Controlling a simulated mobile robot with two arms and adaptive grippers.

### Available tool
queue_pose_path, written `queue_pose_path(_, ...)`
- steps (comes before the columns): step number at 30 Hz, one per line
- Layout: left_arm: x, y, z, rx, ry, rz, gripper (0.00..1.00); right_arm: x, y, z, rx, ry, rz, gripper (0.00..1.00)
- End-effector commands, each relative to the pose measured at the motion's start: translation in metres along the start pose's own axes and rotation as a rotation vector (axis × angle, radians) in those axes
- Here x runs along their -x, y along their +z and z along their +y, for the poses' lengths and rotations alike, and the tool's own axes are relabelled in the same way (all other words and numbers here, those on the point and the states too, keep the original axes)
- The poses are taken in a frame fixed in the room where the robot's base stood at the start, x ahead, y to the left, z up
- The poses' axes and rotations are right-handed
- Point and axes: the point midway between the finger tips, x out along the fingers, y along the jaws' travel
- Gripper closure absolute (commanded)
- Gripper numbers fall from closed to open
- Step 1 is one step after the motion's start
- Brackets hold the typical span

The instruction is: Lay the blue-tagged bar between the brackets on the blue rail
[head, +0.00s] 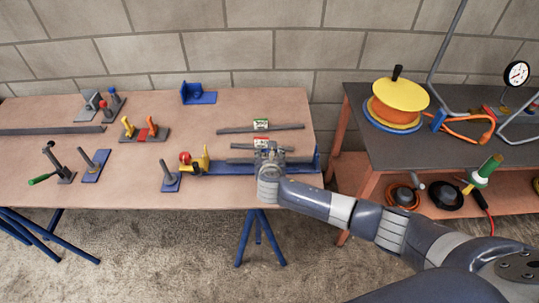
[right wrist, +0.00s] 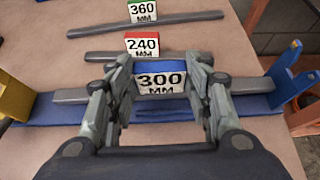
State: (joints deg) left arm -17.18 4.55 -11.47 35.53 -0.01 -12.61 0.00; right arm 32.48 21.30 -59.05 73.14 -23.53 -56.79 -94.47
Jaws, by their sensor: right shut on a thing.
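The bar with the blue 300 mm tag (right wrist: 160,80) is grey and flat. My right gripper (right wrist: 161,70) is shut on it around the tag, near its middle. In the right wrist view the bar lines up with the blue rail (right wrist: 62,112), its left end near the yellow bracket (right wrist: 14,97) and its right end close to the blue bracket (right wrist: 284,73). I cannot tell whether it touches the rail. In the head view my right gripper (head: 270,153) hides part of the bar and rail. My left gripper is not in view.
Behind lie a bar with a red 240 mm tag (right wrist: 141,44) and a bar with a green 360 mm tag (right wrist: 143,11). A dark side table (head: 385,150) with a yellow reel (head: 398,95) is at right.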

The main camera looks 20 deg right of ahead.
Motion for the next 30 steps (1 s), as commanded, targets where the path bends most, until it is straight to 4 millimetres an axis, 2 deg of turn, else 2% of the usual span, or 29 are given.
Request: queue_pose_path(30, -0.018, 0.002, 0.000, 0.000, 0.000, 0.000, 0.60, -0.012, -0.021, 0.001, -0.001, 0.001, -0.002, 0.93)
